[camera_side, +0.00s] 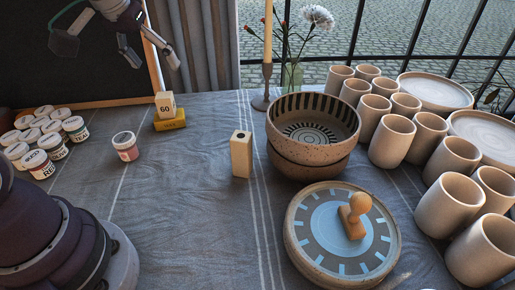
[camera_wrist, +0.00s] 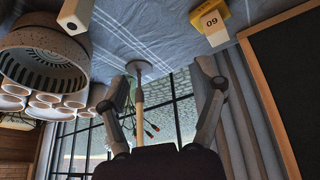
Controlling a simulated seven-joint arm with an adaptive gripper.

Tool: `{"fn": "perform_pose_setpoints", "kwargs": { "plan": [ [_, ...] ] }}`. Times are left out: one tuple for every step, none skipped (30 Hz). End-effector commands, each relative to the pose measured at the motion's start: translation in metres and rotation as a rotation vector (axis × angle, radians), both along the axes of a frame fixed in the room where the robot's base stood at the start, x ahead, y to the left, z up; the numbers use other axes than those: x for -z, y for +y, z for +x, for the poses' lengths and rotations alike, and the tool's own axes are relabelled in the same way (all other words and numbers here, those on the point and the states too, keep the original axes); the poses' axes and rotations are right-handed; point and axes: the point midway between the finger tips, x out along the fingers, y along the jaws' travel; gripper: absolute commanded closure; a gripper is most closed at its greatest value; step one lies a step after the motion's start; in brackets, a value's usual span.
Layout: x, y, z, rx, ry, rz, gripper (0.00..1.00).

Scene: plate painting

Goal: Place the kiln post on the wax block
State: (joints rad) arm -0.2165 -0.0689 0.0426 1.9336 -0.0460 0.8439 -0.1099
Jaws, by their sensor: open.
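A cream block marked "60" (camera_side: 165,104), which looks like the kiln post, rests upright on the yellow wax block (camera_side: 170,121) at the left middle of the table. In the wrist view the marked block (camera_wrist: 212,24) touches the yellow block (camera_wrist: 206,10) at the upper right. My gripper (camera_side: 154,62) is open and empty, raised above and behind the two blocks. In the wrist view its fingers (camera_wrist: 171,70) are spread with nothing between them. A taller tan block with a dark hole (camera_side: 241,155) stands apart, right of the wax block; it could be another post.
Stacked bowls (camera_side: 313,158), a painted plate (camera_side: 310,225) bearing a wooden stamp (camera_side: 354,212), and several cups (camera_side: 391,140) fill the right. A candle holder (camera_side: 262,100) stands behind. The centre cloth is clear.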

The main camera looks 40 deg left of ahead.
Motion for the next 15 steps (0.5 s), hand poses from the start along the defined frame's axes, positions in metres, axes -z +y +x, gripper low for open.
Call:
{"fn": "perform_pose_setpoints", "kwargs": {
  "plan": [
    [-0.007,-0.021,-0.019,0.083,-0.019,0.006,0.31],
    [-0.008,-0.032,-0.031,0.13,-0.025,0.01,0.31],
    [-0.007,-0.045,-0.046,0.19,-0.032,0.016,0.31],
    [-0.006,-0.052,-0.056,0.232,-0.036,0.021,0.31],
    [-0.004,-0.059,-0.065,0.269,-0.041,0.026,0.31],
    [-0.001,-0.066,-0.076,0.312,-0.044,0.032,0.31],
    [0.002,-0.069,-0.082,0.337,-0.046,0.036,0.31],
    [0.004,-0.072,-0.088,0.358,-0.048,0.039,0.31],
    [0.007,-0.075,-0.093,0.378,-0.051,0.043,0.31],
    [0.008,-0.077,-0.096,0.39,-0.052,0.045,0.31],
    [0.009,-0.078,-0.098,0.398,-0.052,0.047,0.31],
    [0.01,-0.078,-0.099,0.404,-0.052,0.048,0.31],
    [0.011,-0.078,-0.1,0.406,-0.051,0.048,0.31],
    [0.011,-0.078,-0.1,0.406,-0.051,0.048,0.31],
    [0.011,-0.078,-0.1,0.406,-0.051,0.048,0.31]
  ]
}}
